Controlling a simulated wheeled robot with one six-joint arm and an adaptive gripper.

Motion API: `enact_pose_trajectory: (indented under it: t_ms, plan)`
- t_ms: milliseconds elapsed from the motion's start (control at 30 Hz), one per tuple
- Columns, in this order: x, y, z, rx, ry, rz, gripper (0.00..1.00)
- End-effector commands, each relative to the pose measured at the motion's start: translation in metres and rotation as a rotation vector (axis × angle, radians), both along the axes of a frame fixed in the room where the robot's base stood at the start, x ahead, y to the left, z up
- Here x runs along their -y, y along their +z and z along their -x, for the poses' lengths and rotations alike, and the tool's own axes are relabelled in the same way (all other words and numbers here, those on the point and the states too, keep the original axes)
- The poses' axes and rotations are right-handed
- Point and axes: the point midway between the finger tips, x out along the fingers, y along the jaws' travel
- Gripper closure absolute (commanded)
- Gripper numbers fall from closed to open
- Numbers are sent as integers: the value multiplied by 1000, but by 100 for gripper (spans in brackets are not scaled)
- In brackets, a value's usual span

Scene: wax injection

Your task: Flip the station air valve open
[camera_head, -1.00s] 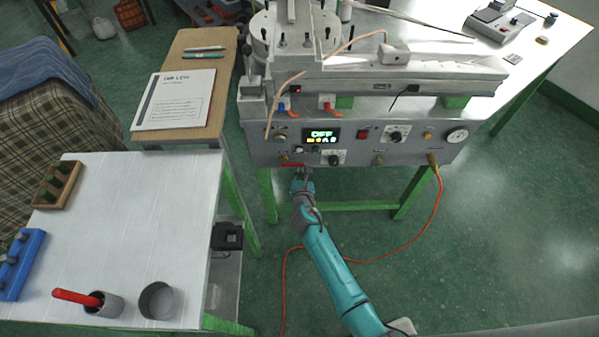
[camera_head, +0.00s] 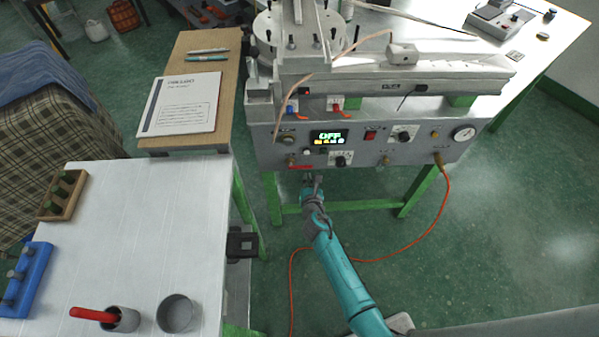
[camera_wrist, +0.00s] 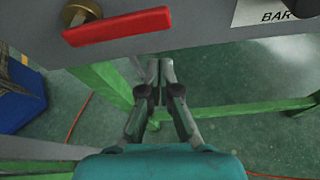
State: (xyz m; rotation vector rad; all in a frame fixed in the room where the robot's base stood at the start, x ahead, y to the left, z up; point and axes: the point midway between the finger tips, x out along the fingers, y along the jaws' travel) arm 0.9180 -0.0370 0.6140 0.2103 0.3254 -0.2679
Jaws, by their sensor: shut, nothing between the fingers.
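The station air valve has a red lever handle (camera_wrist: 117,26) on a brass stem (camera_wrist: 80,12) at the lower left of the machine's front panel. In the wrist view the lever lies roughly sideways, extending right from the stem with a slight upward tilt. The lever (camera_head: 301,167) also shows in the head view, beside the brass fitting. In the head view my gripper (camera_head: 314,177) is at the panel's lower edge.
Green legs (camera_head: 417,190) stand below. A white table (camera_head: 150,230) is at left.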

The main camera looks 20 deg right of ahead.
Motion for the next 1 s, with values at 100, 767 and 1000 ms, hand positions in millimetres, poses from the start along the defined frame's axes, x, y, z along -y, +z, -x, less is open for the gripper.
enact_pose_trajectory:
  t_ms: [100,767,1000]
  plan:
    - [-5,2,15,-3,0,-1,100]
    - [-27,29,91,-8,-1,0,100]
    - [-28,29,93,-7,-2,-1,100]
